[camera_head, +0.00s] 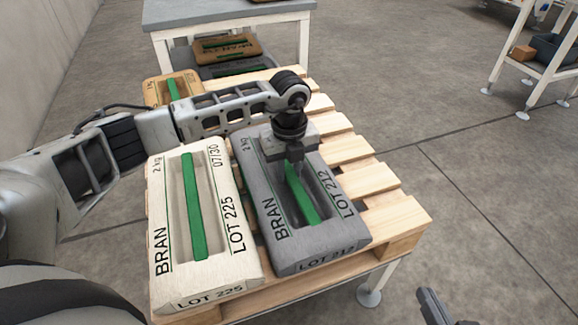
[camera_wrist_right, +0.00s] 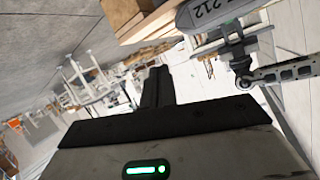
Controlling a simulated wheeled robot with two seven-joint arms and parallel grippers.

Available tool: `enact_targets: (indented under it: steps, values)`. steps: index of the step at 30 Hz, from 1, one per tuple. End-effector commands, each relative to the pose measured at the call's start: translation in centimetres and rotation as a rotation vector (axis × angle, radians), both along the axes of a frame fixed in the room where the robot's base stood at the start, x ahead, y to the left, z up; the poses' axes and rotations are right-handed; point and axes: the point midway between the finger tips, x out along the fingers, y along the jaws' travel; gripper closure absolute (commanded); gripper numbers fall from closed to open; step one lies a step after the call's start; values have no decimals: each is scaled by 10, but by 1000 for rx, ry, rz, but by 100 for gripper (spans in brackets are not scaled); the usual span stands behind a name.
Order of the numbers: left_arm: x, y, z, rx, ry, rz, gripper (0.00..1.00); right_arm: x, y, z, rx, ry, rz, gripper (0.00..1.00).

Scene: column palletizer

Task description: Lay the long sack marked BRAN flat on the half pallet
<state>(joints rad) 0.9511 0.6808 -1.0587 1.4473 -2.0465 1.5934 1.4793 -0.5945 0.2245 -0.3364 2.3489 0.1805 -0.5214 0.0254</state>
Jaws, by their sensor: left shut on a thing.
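The grey sack's end also shows in the right wrist view (camera_wrist_right: 208,14). My right gripper (camera_wrist_right: 157,88) is empty, its fingers together, off the pallet's front right corner.
A tan sack (camera_head: 158,92) lies at the pallet's far left. More sacks (camera_head: 228,47) are stacked beyond, by a grey-topped table (camera_head: 225,14). A white-legged stand (camera_head: 532,75) is at the far right. The floor right of the pallet is clear.

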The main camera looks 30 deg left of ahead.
Motion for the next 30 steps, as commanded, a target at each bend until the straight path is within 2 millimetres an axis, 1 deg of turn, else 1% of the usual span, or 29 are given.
enact_targets:
  steps: [1,2,3,4,12,16,20,24,27,30]
  values:
    - [3,0,3,-4,-10,0,100,0,0,-1,-1,1,-1,100]
    - [0,0,-2,1,1,0,71,0,0,-1,0,0,-1,100]
    - [0,0,-2,1,1,0,60,0,-1,-1,-1,1,-1,100]
    - [0,0,-2,1,1,0,55,0,-1,-1,-1,1,-2,100]
    - [0,0,-1,1,1,0,55,1,-2,-2,-2,5,-7,100]
    - [0,0,9,0,-1,1,55,0,-2,-1,-5,13,-7,100]
    - [1,1,33,0,-3,0,55,-1,-4,-5,-22,44,-8,100]
    - [1,1,65,1,-3,-1,55,-1,-7,-10,-38,83,-14,100]
    - [1,0,85,1,-2,0,55,-1,-8,-14,-47,107,-17,100]
    - [0,0,102,1,-1,0,55,-1,-8,-18,-56,127,-16,100]
